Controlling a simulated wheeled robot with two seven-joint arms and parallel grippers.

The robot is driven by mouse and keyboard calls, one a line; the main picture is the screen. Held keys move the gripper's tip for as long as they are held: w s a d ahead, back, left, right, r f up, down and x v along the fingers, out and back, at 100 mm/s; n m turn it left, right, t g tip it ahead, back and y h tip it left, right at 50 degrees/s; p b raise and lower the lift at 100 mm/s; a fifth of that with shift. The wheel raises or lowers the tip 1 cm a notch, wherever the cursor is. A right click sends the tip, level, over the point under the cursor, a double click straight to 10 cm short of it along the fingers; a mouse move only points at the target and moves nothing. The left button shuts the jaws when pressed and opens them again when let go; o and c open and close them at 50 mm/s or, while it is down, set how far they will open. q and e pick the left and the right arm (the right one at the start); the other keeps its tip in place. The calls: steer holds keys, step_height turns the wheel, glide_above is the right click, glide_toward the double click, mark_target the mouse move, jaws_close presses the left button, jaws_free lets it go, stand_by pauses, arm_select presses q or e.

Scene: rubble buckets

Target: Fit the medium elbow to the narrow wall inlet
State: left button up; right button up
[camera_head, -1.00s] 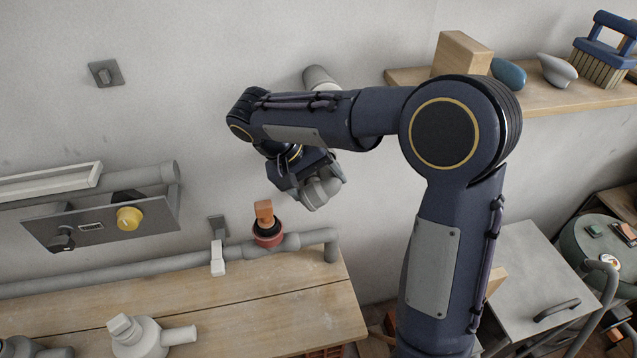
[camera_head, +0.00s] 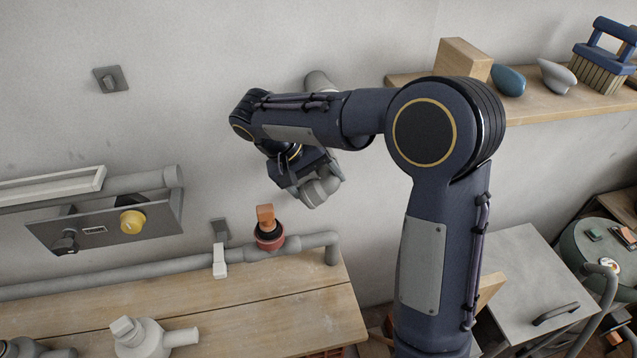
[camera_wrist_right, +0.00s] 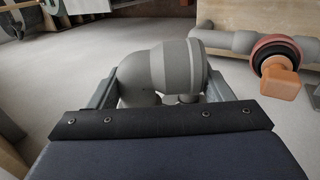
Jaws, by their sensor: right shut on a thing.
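My right gripper (camera_head: 305,180) is shut on a grey pipe elbow (camera_head: 318,188) in front of the wall, above the back edge of the workbench. In the right wrist view the elbow (camera_wrist_right: 165,72) sits between the two fingers and bends to the right and downward. A light grey pipe stub (camera_head: 318,80) sticks out of the wall just above my forearm; the arm covers its lower part, and I cannot tell whether it is the narrow inlet. The held elbow shows below that stub, apart from it in the picture. My left gripper is not in view.
A grey pipe with a red and orange valve (camera_head: 268,232) runs along the back of the wooden bench (camera_head: 250,302). A grey panel with a yellow knob (camera_head: 132,222) is at the left. A pale pipe fitting (camera_head: 145,340) stands on the bench. A wooden shelf (camera_head: 550,112) holds a block and a brush.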

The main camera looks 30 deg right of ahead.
steer(key=o, duration=1.6)
steer(key=shift+c, duration=0.2)
steer(key=shift+v, duration=3.9)
